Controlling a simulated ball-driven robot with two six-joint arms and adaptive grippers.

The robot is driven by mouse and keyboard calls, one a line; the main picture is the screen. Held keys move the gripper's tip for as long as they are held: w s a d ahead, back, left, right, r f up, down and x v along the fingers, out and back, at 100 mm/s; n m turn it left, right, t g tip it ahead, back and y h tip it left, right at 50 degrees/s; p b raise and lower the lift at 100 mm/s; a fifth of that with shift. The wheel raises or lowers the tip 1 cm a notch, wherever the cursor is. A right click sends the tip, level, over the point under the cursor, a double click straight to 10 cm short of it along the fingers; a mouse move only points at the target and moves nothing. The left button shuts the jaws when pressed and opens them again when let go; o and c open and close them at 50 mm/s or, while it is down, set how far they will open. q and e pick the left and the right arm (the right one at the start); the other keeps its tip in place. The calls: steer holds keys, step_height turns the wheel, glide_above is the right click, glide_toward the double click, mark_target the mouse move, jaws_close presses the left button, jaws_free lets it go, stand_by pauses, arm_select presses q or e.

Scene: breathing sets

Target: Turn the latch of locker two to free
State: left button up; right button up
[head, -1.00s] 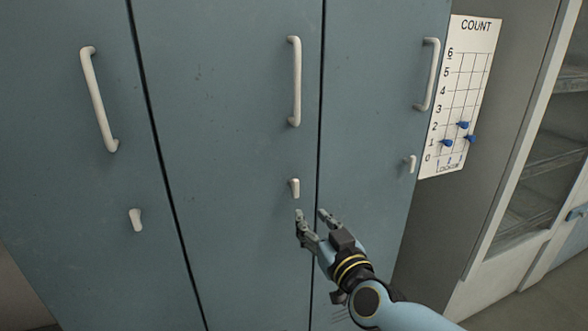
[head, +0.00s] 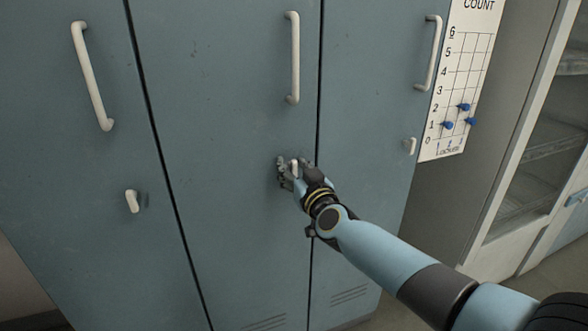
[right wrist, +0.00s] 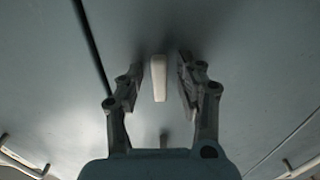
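Locker two's latch (head: 294,168) is a small white piece on the middle blue locker door (head: 230,110). In the right wrist view the latch (right wrist: 158,78) stands between the two fingers. My right gripper (head: 293,170) is at the latch, its fingers on either side. In the right wrist view my right gripper (right wrist: 159,88) is open, with a gap on both sides of the latch. The latch looks upright, partly hidden by the fingers in the head view. My left gripper is not in view.
The left locker has a white handle (head: 92,77) and a latch (head: 132,201). The middle handle (head: 293,58) is above my gripper. The right locker has a handle (head: 428,54) and latch (head: 409,146). A count chart (head: 463,80) with blue pegs hangs on the side.

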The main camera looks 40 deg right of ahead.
steer(key=shift+c, duration=0.3)
jaws_close()
steer(key=shift+m, duration=1.4)
steer(key=m, duration=0.3)
steer(key=shift+d+m, duration=0.1)
steer(key=shift+m, duration=0.2)
steer(key=m, duration=0.5)
steer(key=shift+d+f+m, duration=0.1)
steer(key=shift+m, duration=0.2)
steer(key=m+b, duration=0.1)
steer(key=m, duration=0.4)
steer(key=shift+s+f+m, duration=0.1)
steer(key=shift+f+m, duration=0.05)
steer(key=shift+m, duration=0.45)
